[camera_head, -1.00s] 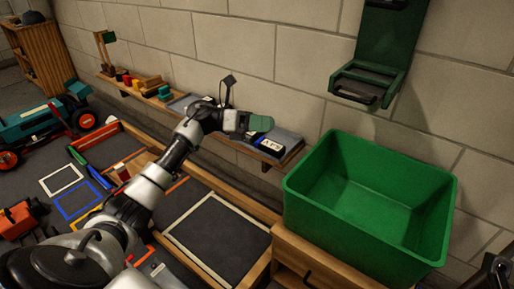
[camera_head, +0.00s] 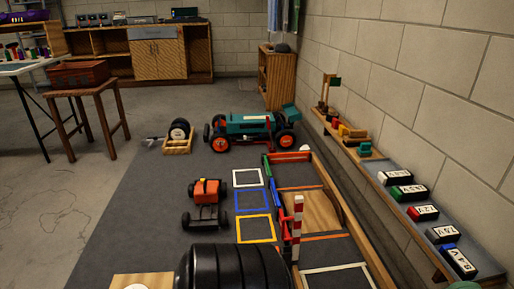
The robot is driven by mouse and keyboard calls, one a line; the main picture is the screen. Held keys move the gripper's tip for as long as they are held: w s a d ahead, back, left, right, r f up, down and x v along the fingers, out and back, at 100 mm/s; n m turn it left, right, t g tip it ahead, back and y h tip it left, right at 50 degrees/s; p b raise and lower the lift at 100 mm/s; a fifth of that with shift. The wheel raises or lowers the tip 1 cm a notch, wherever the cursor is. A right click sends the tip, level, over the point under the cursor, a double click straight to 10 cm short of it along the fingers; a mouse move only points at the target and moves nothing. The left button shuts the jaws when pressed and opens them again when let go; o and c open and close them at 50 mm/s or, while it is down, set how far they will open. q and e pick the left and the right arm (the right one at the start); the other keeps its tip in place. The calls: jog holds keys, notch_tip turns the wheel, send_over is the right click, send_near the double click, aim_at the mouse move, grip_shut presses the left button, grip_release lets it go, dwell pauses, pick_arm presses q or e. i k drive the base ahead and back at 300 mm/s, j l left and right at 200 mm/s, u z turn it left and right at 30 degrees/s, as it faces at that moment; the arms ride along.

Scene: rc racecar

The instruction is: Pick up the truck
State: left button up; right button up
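Two vehicles lie ahead on the dark mat, and I cannot tell which one is the truck. A small orange and black vehicle (camera_head: 207,191) with black wheels stands left of the coloured squares. A larger teal vehicle (camera_head: 248,128) with orange wheel hubs stands farther back, near the far edge of the mat. Neither gripper shows in this view, so no contact with either vehicle is seen.
A wooden-framed track (camera_head: 327,178) runs along the right, with a red-and-white post (camera_head: 298,214). A wall shelf (camera_head: 405,211) holds several labelled blocks. A crate with wheels (camera_head: 178,143) sits left of the teal vehicle. A large black ribbed cylinder fills the bottom middle.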

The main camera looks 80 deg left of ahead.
aim_at(206, 195)
jog(key=i+u, duration=0.2)
jog(key=u, duration=0.15)
jog(key=i+l+u, duration=0.1)
jog(key=u, duration=0.3)
jog(key=i+u, duration=0.1)
jog(key=u, duration=2.35)
